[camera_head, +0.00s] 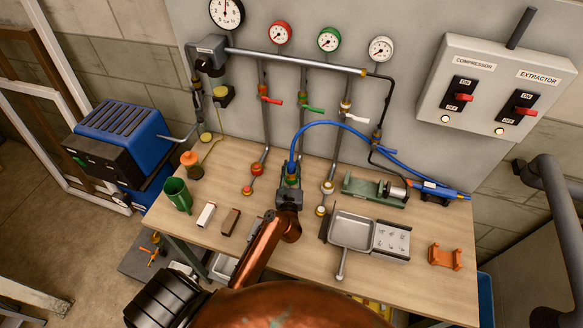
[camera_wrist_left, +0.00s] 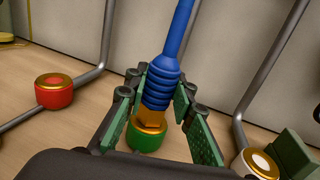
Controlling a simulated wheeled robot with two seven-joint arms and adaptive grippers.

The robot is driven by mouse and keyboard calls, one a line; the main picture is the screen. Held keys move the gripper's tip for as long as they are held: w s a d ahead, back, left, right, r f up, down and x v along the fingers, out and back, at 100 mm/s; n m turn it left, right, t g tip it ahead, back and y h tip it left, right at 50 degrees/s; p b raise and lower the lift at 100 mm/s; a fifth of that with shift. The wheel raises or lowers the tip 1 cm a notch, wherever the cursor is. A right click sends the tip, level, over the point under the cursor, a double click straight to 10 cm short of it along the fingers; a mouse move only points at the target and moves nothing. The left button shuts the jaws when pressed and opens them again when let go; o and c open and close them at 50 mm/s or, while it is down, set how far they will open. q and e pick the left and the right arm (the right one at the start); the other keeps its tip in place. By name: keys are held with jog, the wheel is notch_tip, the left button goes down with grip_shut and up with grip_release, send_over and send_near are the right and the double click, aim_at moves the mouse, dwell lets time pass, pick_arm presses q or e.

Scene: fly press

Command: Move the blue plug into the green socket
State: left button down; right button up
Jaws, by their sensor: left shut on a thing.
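The blue plug (camera_wrist_left: 161,84) is ribbed, with a brass tip at its lower end. My left gripper (camera_head: 290,178) is shut on the plug, with its green-padded fingers on both sides of it in the left wrist view. The green socket (camera_wrist_left: 147,142), with a brass rim, is directly below the tip. The tip overlaps the rim in that view; I cannot tell whether it is inside. In the head view my gripper hides the green socket. A blue hose (camera_head: 342,124) arcs from the plug to the right. My right gripper is not in view.
A red socket (camera_wrist_left: 54,93) stands left of the green one and a white socket (camera_wrist_left: 262,164) right. Pipes rise behind to the wall. A green vise-like fixture (camera_head: 372,190) and a metal tray (camera_head: 351,232) are to the right. A green cup (camera_head: 177,195) stands left.

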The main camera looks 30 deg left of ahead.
aim_at(291, 154)
pick_arm(q)
jog(key=c, duration=1.6)
grip_release()
jog(key=shift+o, duration=0.3)
jog(key=o, duration=0.4)
jog(key=shift+r, duration=0.1)
notch_tip(291, 154, up, 2)
jog(key=p, duration=0.2)
jog(key=shift+r+p, duration=0.2)
jog(key=shift+p, duration=0.15)
notch_tip(291, 154, up, 8)
jog(key=p, duration=0.8)
jog(key=shift+f, duration=0.2)
